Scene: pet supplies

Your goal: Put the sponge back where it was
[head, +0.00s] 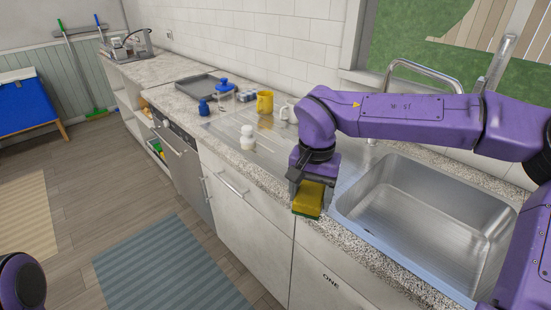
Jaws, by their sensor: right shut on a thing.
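The sponge (308,200) is yellow with a green layer along its lower side. It is at the front edge of the counter, just left of the sink. My right gripper (310,184) points down from above and is shut on the sponge. Whether the sponge touches the counter is hard to tell. Of my left arm only a purple rounded part shows at the lower left corner, and its gripper is not in view.
The steel sink (425,215) lies right of the sponge. On the drainboard stand a white bottle (247,140), a yellow mug (265,102) and a white mug (285,117). Blue containers (225,87) and a grey tray (201,86) are farther left. The drainboard's near part is clear.

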